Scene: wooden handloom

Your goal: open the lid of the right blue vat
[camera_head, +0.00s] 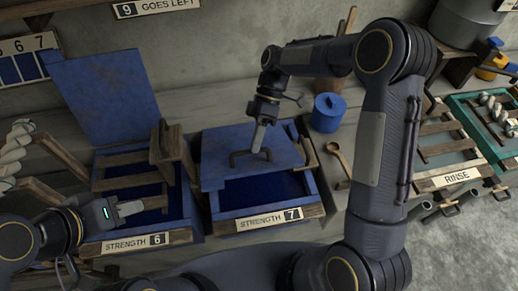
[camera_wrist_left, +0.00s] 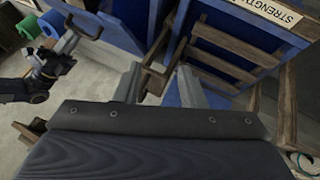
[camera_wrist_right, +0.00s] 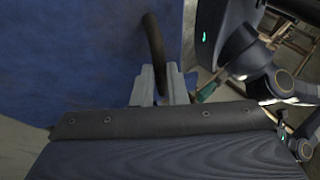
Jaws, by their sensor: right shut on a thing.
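The right blue vat (camera_head: 315,207), labelled STRENGTH 7, has a blue lid (camera_head: 222,145) that is raised at its front, and dark blue shows beneath it. My right gripper (camera_head: 257,148) is shut on the dark lid handle (camera_head: 238,156). In the right wrist view the handle (camera_wrist_right: 153,42) runs between the fingertips (camera_wrist_right: 160,85), with the blue lid (camera_wrist_right: 80,60) to the left. My left gripper (camera_head: 128,208) is over the front of the STRENGTH 6 vat. In the left wrist view its fingers (camera_wrist_left: 158,85) are apart, with nothing clearly held between them.
The left vat (camera_head: 190,205) stands with its blue lid (camera_head: 108,90) upright and a wooden rack inside. A blue pot (camera_head: 328,112) and wooden spoon (camera_head: 338,160) are right of the right vat. The RINSE tub (camera_head: 440,150) is farther right, beyond my right arm.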

